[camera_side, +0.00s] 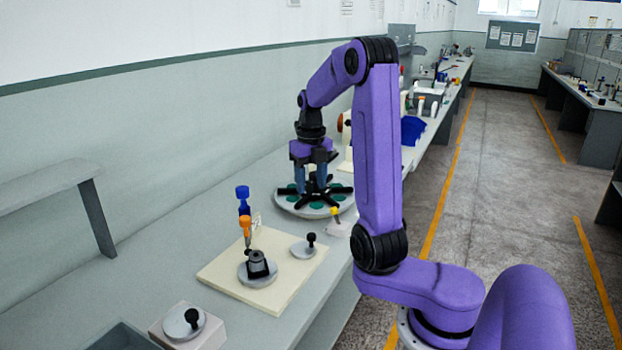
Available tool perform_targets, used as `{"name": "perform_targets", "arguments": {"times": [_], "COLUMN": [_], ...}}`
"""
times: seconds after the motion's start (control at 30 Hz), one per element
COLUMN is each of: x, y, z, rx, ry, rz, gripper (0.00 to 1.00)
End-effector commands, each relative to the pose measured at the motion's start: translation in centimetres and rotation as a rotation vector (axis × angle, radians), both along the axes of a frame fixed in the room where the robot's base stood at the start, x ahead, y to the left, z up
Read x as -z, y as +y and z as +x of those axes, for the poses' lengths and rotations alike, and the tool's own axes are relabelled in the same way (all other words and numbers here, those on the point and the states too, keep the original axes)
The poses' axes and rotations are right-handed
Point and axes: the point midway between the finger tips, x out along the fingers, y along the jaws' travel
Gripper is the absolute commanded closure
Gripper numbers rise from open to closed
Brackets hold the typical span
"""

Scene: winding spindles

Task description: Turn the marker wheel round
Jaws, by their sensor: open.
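A round light-grey wheel (283,206) with dark green spots and a black spoked hub lies flat on the bench; I take it as the marker wheel. My gripper (313,184) points straight down over its hub, with its two fingers apart on either side of the middle. The fingertips are low, close to the black spokes; I cannot tell whether they touch them. The fingers hide part of the hub.
Nearer, a cream board (221,272) carries a grey disc with a black block (258,264), upright orange- and blue-topped pieces, and a small knobbed disc (304,246). A box with a knobbed disc (183,322) stands front left. Blue and white items crowd the bench behind.

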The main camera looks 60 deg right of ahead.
Motion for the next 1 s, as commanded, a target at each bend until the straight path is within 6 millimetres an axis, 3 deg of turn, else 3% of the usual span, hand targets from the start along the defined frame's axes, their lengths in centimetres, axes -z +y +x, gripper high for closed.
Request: {"name": "perform_targets", "arguments": {"times": [0.43,0.57,1.0], "x": [-0.52,-0.51,-0.52], "y": [0.00,-0.01,0.02], "z": [0.00,-0.01,-0.07], "rx": [-0.006,-0.093,-0.972], "ry": [0.000,0.000,0.001], "rz": [0.000,0.000,-0.002], "gripper": [0.48,0.48,0.48]}}
